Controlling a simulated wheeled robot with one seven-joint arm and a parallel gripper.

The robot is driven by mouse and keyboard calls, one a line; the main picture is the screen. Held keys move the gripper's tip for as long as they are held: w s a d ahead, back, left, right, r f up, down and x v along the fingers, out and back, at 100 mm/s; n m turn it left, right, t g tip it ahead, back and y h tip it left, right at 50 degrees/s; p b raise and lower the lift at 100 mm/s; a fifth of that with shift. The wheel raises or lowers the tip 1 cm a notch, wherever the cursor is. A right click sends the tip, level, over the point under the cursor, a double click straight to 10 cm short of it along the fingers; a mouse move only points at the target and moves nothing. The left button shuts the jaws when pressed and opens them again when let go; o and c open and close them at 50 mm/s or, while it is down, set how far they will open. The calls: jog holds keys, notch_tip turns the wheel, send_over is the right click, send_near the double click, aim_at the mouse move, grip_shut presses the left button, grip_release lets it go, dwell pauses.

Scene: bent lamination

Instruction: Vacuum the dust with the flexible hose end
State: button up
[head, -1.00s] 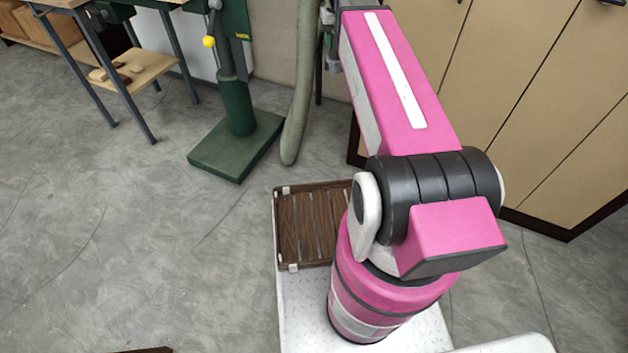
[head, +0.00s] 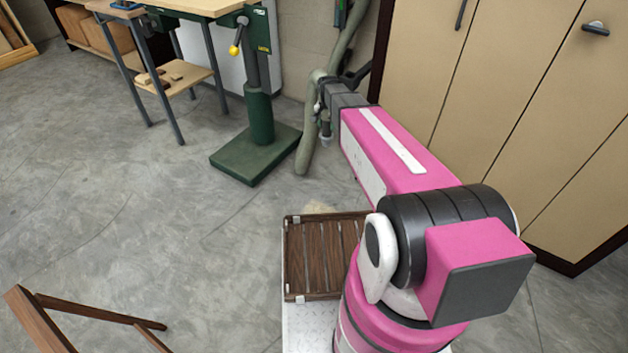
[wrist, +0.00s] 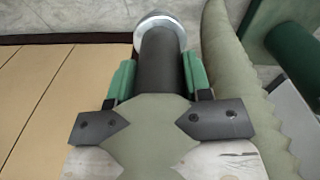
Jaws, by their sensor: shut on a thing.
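The grey-green flexible hose (head: 307,150) hangs beside the tan cabinet, its lower bend near the floor in the head view. My gripper (wrist: 157,82) is shut on the hose end (wrist: 158,62), a dark cylinder with a shiny metal rim, between its green finger pads. In the head view the gripper (head: 326,105) is small and holds the end above the floor, mouth pointing down. A faint pale tan patch, perhaps the dust (head: 322,208), lies on the floor just beyond the wooden slatted rack, partly hidden by the rack and my arm.
A green machine stand (head: 256,150) stands left of the hose. The tan cabinet (head: 490,90) fills the right. The slatted rack (head: 322,255) is in front. A brown wooden frame (head: 95,312) is at the lower left. The grey floor at left is open.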

jog(key=a+f+m, duration=0.2)
jog(key=f, duration=1.4)
jog(key=a+f+m, duration=0.2)
jog(key=a+f, duration=0.1)
jog(key=f, duration=1.3)
jog(key=shift+s+a+f+m, duration=0.2)
jog(key=shift+f+m, duration=0.1)
jog(key=shift+f, duration=0.1)
